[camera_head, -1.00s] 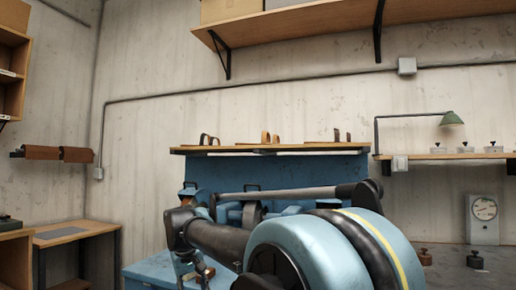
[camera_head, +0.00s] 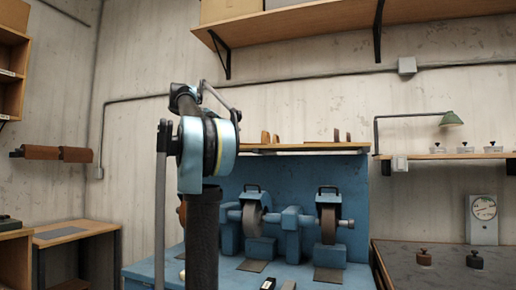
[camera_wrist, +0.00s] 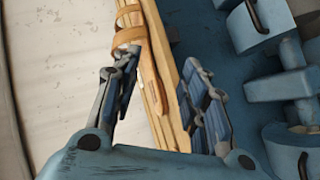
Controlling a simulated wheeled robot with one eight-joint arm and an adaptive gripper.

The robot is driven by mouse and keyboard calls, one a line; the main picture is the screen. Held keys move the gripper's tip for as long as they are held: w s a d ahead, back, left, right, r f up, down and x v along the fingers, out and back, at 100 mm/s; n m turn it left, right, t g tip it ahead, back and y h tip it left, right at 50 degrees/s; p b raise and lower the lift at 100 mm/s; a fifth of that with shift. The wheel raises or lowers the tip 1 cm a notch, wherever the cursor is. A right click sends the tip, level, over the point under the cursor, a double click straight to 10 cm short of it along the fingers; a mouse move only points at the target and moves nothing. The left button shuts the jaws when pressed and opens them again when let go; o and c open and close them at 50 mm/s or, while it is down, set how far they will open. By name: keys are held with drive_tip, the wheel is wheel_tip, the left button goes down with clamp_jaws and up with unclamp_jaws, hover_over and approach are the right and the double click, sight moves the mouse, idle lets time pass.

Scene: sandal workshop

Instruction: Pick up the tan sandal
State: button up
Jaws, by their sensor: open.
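A sandal with tan straps (camera_wrist: 128,37) lies on a narrow wooden shelf (camera_wrist: 172,62) at the top of the wrist view. My gripper (camera_wrist: 159,59) is open and empty, its fingers on both sides of the shelf's picture area. The sandal is beyond the fingertips, nearer the left finger, and I see no contact. In the head view, a brown sandal (camera_head: 265,138) and a darker sandal (camera_head: 348,136) stand on the shelf above the blue bench. My raised arm covers the shelf's left end. I cannot tell which sandal the wrist view shows.
Blue grinding machines (camera_head: 327,217) stand below the shelf; they also show at the right of the wrist view (camera_wrist: 275,50). A wooden wall shelf (camera_head: 300,27) hangs above. A green lamp (camera_head: 452,118) and a dial scale (camera_head: 483,220) are at right.

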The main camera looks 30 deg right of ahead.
sight(264, 133)
wheel_tip(264, 133, up, 6)
drive_tip(key=w+d+h, duration=0.1)
drive_tip(key=w+d, duration=0.1)
drive_tip(key=x, duration=1.7)
drive_tip(key=shift+d+r, duration=0.25)
drive_tip(key=shift+r, duration=0.1)
drive_tip(key=shift+c, duration=0.2)
clamp_jaws()
